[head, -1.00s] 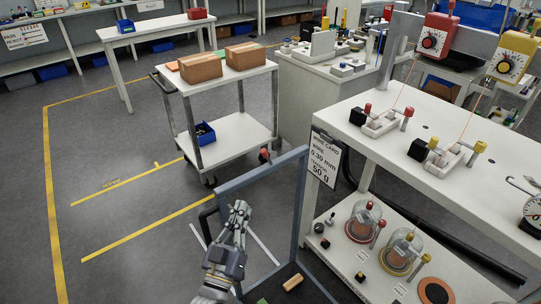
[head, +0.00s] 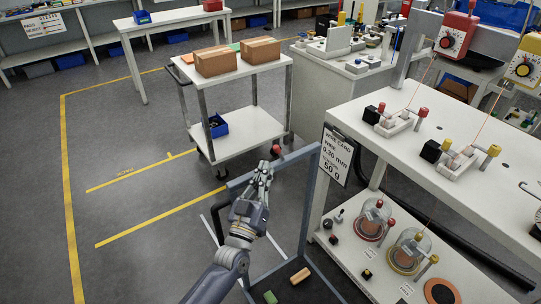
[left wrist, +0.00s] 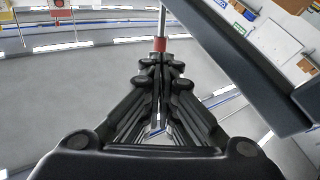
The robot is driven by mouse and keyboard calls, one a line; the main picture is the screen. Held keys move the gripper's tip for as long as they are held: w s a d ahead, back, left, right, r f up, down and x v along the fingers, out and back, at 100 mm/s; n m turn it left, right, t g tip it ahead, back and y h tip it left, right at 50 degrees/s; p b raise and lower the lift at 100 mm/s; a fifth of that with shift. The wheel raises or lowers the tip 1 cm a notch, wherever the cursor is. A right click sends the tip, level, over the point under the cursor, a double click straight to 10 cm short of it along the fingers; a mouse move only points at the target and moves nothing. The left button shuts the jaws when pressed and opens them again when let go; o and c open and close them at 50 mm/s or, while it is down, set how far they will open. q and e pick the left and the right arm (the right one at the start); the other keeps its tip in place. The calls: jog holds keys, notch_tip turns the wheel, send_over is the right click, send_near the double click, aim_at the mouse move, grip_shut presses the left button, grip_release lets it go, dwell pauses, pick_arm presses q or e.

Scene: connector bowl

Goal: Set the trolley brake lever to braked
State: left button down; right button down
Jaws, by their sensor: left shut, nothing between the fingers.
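The red-ended lever (head: 277,150) shows just above the top bar of a grey-blue frame (head: 305,185), in front of the white two-shelf trolley (head: 245,135). I cannot tell which of the two it is fixed to. My left gripper (head: 266,167) is shut and empty, its fingertips just below and left of the red end. In the left wrist view the red part (left wrist: 159,45), with a thin metal rod above it, lies straight beyond the shut fingers (left wrist: 160,65). I cannot tell whether they touch it. My right gripper is out of view.
Cardboard boxes (head: 215,61) stand on the trolley's top, and a blue bin (head: 218,126) is on its lower shelf. A white workbench (head: 345,125) with a card (head: 336,155) stands close on the right. The floor (head: 120,225) to the left is clear.

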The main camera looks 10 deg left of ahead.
aim_at(279, 153)
pick_arm(q)
jog(key=x, duration=0.5)
jog(key=shift+p, duration=0.3)
